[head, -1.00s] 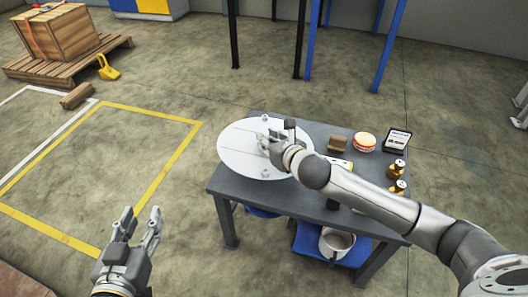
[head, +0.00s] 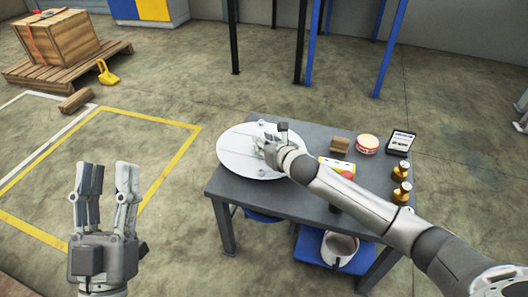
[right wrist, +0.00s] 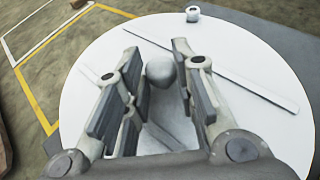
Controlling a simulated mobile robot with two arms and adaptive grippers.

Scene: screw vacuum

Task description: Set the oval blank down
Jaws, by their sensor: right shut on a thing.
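The oval blank (head: 240,158) is a flat white plate over the left part of the grey table (head: 290,192), jutting past its left edge. I cannot tell whether it rests on the top or hangs just above it. My right gripper (head: 265,142) is over its middle, shut on the blank by a grey rounded knob (right wrist: 162,70) that shows between the fingers in the right wrist view. The fingers hide the lower part of the hold. My left gripper (head: 108,182) is open and empty, fingers up, over the floor left of the table.
On the table's right are a brown block (head: 339,145), a red and white round item (head: 367,144), a dark-framed display (head: 400,141) and two brass pieces (head: 401,193). A bucket (head: 338,249) stands on the blue lower shelf.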

